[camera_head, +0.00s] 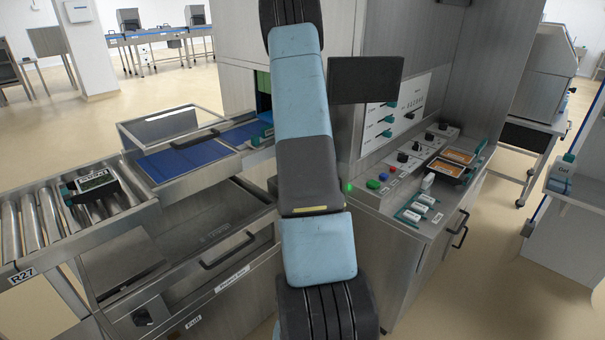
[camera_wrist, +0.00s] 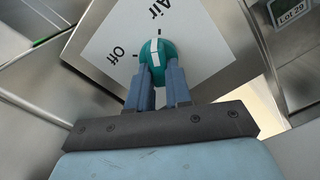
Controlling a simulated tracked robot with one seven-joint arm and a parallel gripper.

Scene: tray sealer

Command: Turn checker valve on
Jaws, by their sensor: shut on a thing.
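In the wrist view, a round teal valve knob (camera_wrist: 167,49) with a white pointer bar sits on a white plate (camera_wrist: 100,50) marked "Air" and "Off". The plate appears tilted, with "Off" to the lower left of the knob and "Air" above it. The pointer bar stands nearly upright in the picture, toward a tick above the knob and away from the "Off" tick. My gripper (camera_wrist: 158,66) is shut on the knob, its two grey-blue fingers on its near side. In the head view, neither the gripper nor this valve can be made out.
In the head view, a control panel (camera_head: 385,185) with buttons and knobs lies right of my arm. A roller conveyor (camera_head: 40,220) and a metal-framed lid (camera_head: 170,125) are left.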

